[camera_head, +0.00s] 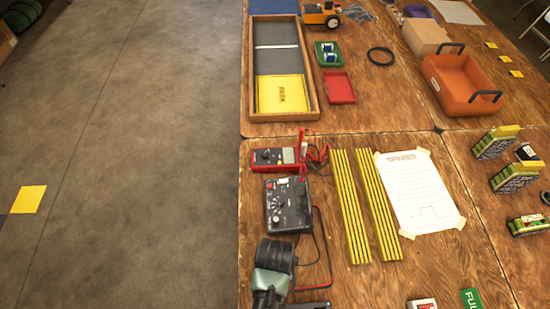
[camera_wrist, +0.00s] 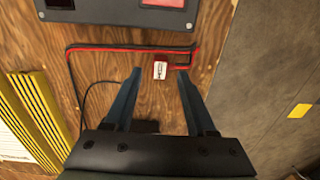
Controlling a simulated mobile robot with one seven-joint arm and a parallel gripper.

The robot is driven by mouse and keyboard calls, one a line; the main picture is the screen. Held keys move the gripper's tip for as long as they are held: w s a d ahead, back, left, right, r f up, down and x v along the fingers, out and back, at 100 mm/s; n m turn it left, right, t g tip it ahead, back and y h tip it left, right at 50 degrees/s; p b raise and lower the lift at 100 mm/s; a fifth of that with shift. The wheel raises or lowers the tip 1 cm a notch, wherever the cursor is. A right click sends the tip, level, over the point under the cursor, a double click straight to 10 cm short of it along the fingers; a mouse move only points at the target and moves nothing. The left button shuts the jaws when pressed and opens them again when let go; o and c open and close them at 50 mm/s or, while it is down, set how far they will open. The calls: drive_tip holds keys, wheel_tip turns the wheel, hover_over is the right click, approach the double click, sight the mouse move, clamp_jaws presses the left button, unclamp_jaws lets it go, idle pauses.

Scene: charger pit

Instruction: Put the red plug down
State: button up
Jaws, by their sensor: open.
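A small red and white plug (camera_wrist: 160,70) appears in the wrist view, joined to a red lead (camera_wrist: 130,48). My gripper (camera_wrist: 158,75) is open, with one blue finger on each side of the plug in the picture. Gaps show between the plug and both fingers. The plug appears to lie on the wooden table, but its exact height is hard to tell. A dark box (camera_wrist: 115,12) sits just beyond the lead. In the head view my arm covers the near left table edge, and I cannot make out the plug there.
A black box with knobs (camera_head: 288,205) and a red multimeter (camera_head: 277,158) stand along the table's left edge. Yellow striped strips (camera_head: 350,205) and a taped paper (camera_head: 418,190) lie to the right. An orange crate (camera_head: 462,85) stands farther back. Bare floor (camera_head: 120,150) lies left.

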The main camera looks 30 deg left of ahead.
wheel_tip(320, 180, up, 10)
drive_tip(key=w+a+r+m+t+y, duration=0.15)
drive_tip(key=w+r+t, duration=0.55)
drive_tip(key=w+r, duration=0.8)
drive_tip(key=w+d+r+m+t, duration=0.1)
drive_tip(key=w+r+t, duration=0.25)
drive_tip(key=r, duration=0.45)
drive_tip(key=w+d+r+m+t, duration=0.1)
drive_tip(key=w+r+t, duration=0.25)
drive_tip(key=r, duration=0.35)
drive_tip(key=s+d+r+m+t, duration=0.1)
drive_tip(key=d+r+t, duration=0.25)
drive_tip(key=r, duration=0.85)
drive_tip(key=d+r+m+t, duration=0.15)
drive_tip(key=r+t, duration=0.25)
drive_tip(key=r, duration=0.8)
drive_tip(key=s+d+r+t, duration=0.2)
drive_tip(key=s+r+t, duration=0.1)
drive_tip(key=s+r, duration=0.2)
drive_tip(key=s+d+r+t+h, duration=0.1)
drive_tip(key=s+d+r+t, duration=0.1)
drive_tip(key=s+r, duration=0.3)
wheel_tip(320, 180, up, 4)
drive_tip(key=shift+r+m+t, duration=0.1)
drive_tip(key=shift+m+t, duration=0.3)
drive_tip(key=shift+t, duration=0.05)
drive_tip(key=shift+h, duration=0.25)
